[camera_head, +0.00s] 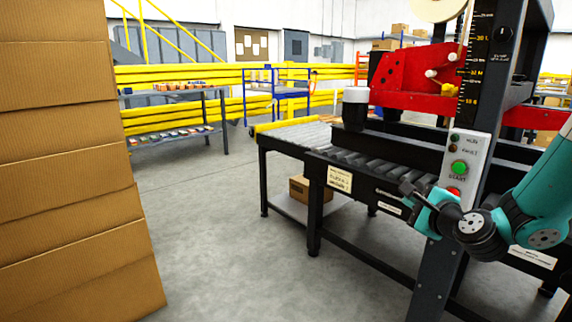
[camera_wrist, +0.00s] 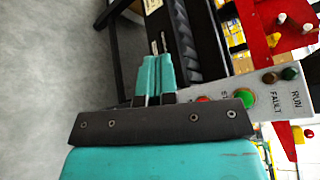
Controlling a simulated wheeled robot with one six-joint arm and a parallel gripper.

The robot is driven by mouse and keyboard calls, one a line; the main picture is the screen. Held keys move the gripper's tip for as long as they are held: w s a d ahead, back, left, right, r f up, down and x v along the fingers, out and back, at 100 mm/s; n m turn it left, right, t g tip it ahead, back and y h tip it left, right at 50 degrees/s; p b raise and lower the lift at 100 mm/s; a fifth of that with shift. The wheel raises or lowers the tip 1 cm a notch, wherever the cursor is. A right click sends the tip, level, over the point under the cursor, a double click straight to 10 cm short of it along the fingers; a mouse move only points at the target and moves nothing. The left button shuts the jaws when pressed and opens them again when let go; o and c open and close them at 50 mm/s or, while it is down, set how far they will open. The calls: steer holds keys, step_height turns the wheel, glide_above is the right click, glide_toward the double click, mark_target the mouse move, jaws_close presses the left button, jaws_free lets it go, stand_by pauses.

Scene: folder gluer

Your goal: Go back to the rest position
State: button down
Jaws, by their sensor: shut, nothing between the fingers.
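My gripper (camera_head: 412,190) is at the right in the head view, in front of the folder gluer's control panel (camera_head: 466,165). Its fingers also show in the wrist view (camera_wrist: 158,50), pressed together with nothing between them. The panel carries a green start button (camera_head: 459,168) and a red button (camera_head: 453,192), partly hidden by my arm. In the wrist view the panel (camera_wrist: 272,100) lies to the right of the fingers, and the red button (camera_wrist: 204,99) shows just above the gripper body. I cannot tell the exact gap between gripper and panel.
The machine's roller conveyor (camera_head: 300,136) runs to the left of the panel. A tall stack of cardboard (camera_head: 70,170) stands at the left. Grey floor (camera_head: 215,220) between them is clear. A small box (camera_head: 298,188) sits under the conveyor. Yellow rails (camera_head: 190,75) cross the back.

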steer(key=s+a+r+n+g+y, duration=0.1)
steer(key=s+a+n+g+y, duration=0.15)
steer(key=a+n, duration=0.3)
steer(key=s+a+r+n+g+y, duration=0.2)
steer(key=s+a+n+y, duration=0.15)
steer(key=a+n, duration=0.2)
steer(key=s+a+n+g, duration=0.3)
steer(key=s+a+n, duration=0.15)
steer(key=s, duration=0.25)
steer(key=s+a+n+g, duration=0.3)
steer(key=s+n+g, duration=0.15)
steer(key=s, duration=0.25)
steer(key=s+d+r+n+g+h, duration=0.15)
steer(key=s+n+g+h, duration=0.25)
steer(key=s+n, duration=0.75)
step_height(320, 180, up, 31)
steer(key=s+m+p, duration=0.1)
steer(key=m+p, duration=0.1)
steer(key=p, duration=2.9)
steer(key=shift+s+d+f+m, duration=0.2)
steer(key=shift+s+m, duration=0.15)
steer(key=shift+s, duration=0.05)
